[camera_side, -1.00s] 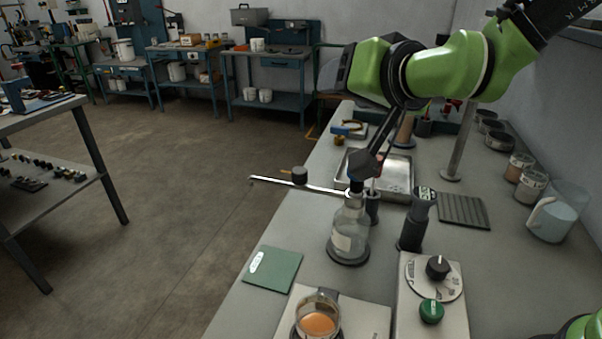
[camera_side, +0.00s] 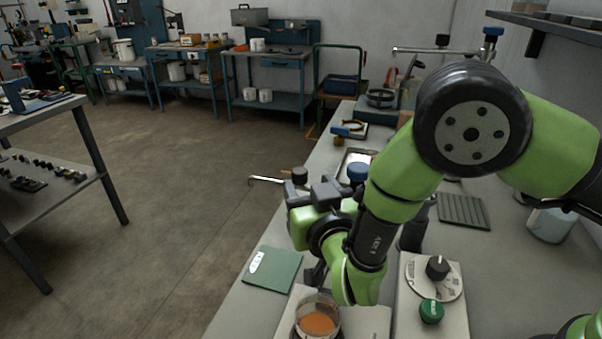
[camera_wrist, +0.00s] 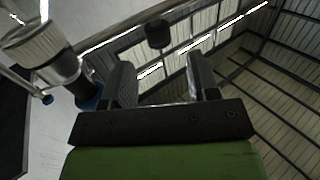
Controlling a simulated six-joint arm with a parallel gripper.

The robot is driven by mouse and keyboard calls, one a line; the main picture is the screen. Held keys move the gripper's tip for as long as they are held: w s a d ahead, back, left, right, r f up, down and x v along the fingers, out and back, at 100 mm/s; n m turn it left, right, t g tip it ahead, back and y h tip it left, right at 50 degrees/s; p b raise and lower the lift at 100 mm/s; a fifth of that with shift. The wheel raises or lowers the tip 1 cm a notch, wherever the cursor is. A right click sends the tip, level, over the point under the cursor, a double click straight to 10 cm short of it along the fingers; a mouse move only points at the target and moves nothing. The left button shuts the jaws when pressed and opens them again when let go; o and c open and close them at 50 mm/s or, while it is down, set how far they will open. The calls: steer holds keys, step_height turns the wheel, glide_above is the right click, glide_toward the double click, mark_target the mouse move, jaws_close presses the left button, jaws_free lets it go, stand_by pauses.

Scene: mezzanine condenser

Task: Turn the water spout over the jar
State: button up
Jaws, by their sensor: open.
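The spout is a thin chrome tube (camera_side: 265,180) reaching left past the bench edge, with a black knob (camera_side: 299,175) on it and a blue cap (camera_side: 357,172) near its right end. My gripper (camera_side: 325,190) is open, close to the right of the knob in the side view. In the wrist view my open gripper (camera_wrist: 165,85) points upward, with the black knob (camera_wrist: 158,33) just beyond and between its fingertips, not gripped. A glass jar with orange contents (camera_side: 318,320) stands at the front, partly behind my arm. The labelled flask is hidden.
A green pad (camera_side: 273,270) lies at the bench's left edge. A control box with a dial and green knob (camera_side: 432,311) stands right of the jar. Another chrome bar (camera_side: 420,50) with a blue cap is at the back. A ribbed mat (camera_side: 463,211) lies right.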

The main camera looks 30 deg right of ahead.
mark_target(302, 176)
steer(key=w, duration=0.2)
steer(key=w+d, duration=0.1)
steer(key=w, duration=0.2)
jaws_close()
